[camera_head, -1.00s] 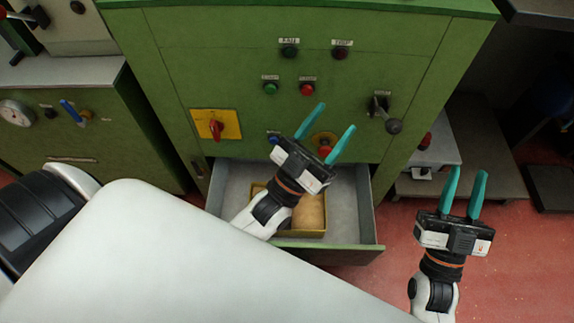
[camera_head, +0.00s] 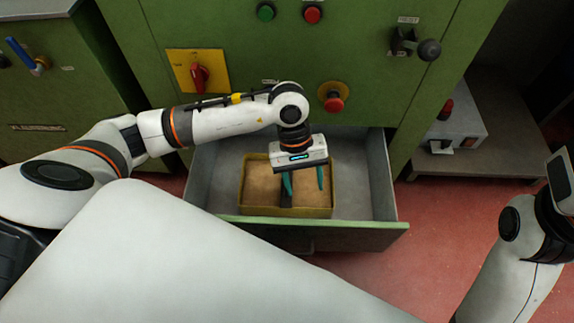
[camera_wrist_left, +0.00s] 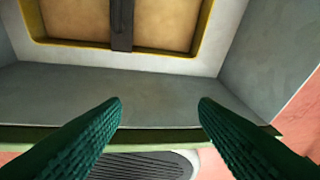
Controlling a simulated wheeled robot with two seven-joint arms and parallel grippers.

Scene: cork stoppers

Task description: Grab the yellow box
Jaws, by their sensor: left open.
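The yellow box (camera_head: 310,212) lies in the open grey drawer, a low yellow-rimmed tray with a brown inside and a dark strip (camera_wrist_left: 122,25) across its middle. My left gripper (camera_head: 304,188) points down over the box, with its two teal fingers apart and nothing between them. In the left wrist view the box's yellow rim (camera_wrist_left: 205,25) is at the top, beyond the open fingertips. How high the fingertips are above the box is hard to tell. My right gripper (camera_head: 560,182) is cut off at the right edge, and its fingers do not show.
The drawer (camera_head: 365,185) has grey walls around the box and a green front edge (camera_head: 340,230). Above it, the green cabinet carries a red knob on a yellow plate (camera_head: 198,72), a red button (camera_head: 333,103) and a lever (camera_head: 425,48). Red floor is free at right.

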